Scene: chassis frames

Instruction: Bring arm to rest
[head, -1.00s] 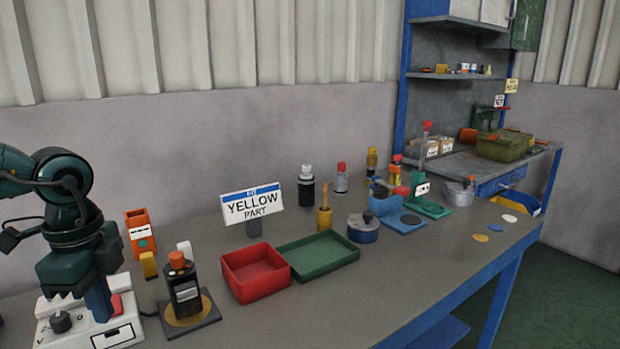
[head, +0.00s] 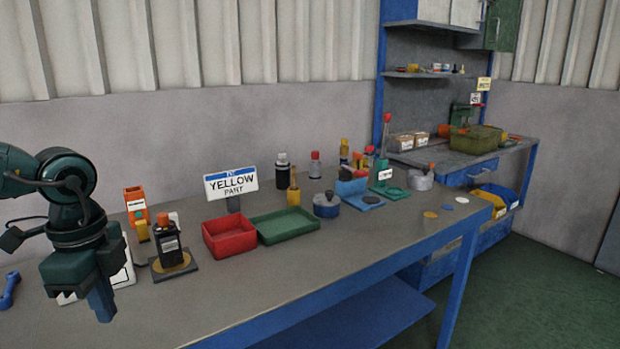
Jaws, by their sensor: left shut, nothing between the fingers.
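My left gripper (head: 103,306) is at the left of the head view, with its fingers pointing down. Its blue fingers are shut and hold nothing. It hangs over the near left part of the workbench (head: 260,284), in front of a white device (head: 124,272) that it mostly hides. My right gripper is not in view.
A black bottle (head: 167,240) stands on a small plate just right of my left gripper. A red tray (head: 229,237), a green tray (head: 284,227) and a yellow-part sign (head: 231,184) stand further right. A blue wrench (head: 9,289) lies at far left. The bench front is clear.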

